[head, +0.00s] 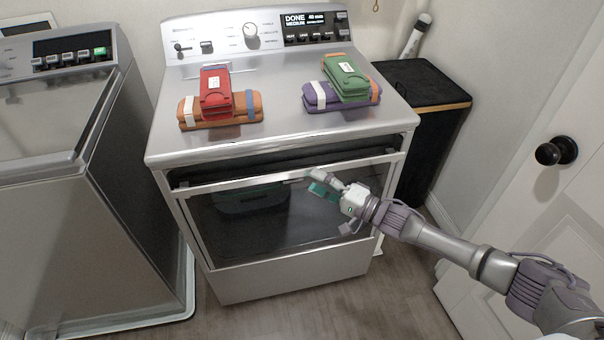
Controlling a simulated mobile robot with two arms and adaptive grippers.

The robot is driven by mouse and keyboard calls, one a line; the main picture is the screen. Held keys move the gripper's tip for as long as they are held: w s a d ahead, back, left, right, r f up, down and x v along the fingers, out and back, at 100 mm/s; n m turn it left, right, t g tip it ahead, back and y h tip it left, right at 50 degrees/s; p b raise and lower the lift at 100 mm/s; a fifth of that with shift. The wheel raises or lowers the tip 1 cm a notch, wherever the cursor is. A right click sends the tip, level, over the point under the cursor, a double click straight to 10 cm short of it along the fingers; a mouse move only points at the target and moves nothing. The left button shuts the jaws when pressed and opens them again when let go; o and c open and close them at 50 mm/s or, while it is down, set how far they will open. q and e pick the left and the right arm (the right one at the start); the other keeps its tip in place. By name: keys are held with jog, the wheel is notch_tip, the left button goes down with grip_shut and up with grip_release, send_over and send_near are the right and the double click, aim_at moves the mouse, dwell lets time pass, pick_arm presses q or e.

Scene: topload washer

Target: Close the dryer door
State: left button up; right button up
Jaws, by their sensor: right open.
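The silver dryer (282,160) stands in the middle of the head view. Its front door (265,215) has a dark glass panel in a silver frame, and its top edge leans out from the body. A dark gap (285,155) shows between the door's top edge and the dryer, so the door is partly open. My right gripper (330,204) is open and empty, in front of the right part of the door, just below its top edge. I cannot tell whether it touches the door. My left gripper is out of view.
Folded red and orange cloths (216,96) and green and purple cloths (345,83) lie on the dryer top. A washer (60,190) stands at left, a black hamper (425,110) at right. A white door (545,200) with a black knob is at far right. Floor in front is clear.

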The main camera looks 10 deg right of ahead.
jog(key=shift+v, duration=2.35)
jog(key=shift+s+a, duration=0.1)
jog(key=s+d+f+n+h+p, duration=0.1)
jog(key=s+d+f+h, duration=0.15)
jog(key=f, duration=0.55)
jog(key=s+d+f+n+h, duration=0.1)
jog(key=f+h, duration=0.2)
jog(key=f, duration=0.4)
jog(key=s+d+f+n+h+p, duration=0.1)
jog(key=s+d+f+h, duration=0.15)
jog(key=f, duration=0.55)
jog(key=s+d+f+n+g+h, duration=0.1)
jog(key=s+f+g+h, duration=0.2)
jog(key=s+f, duration=0.6)
jog(key=s+f+n+g+h, duration=0.1)
jog(key=s+f, duration=0.4)
jog(key=s, duration=0.6)
jog(key=s+a+f+n+g+h, duration=0.1)
jog(key=s+f+n+g, duration=0.2)
jog(key=s, duration=0.9)
jog(key=s+a+f+n+g+p, duration=0.1)
jog(key=s+f+g, duration=0.4)
jog(key=s, duration=0.6)
jog(key=shift+s+a+f+n+h, duration=0.3)
jog(key=shift+f+n+h, duration=0.15)
jog(key=shift+f, duration=0.35)
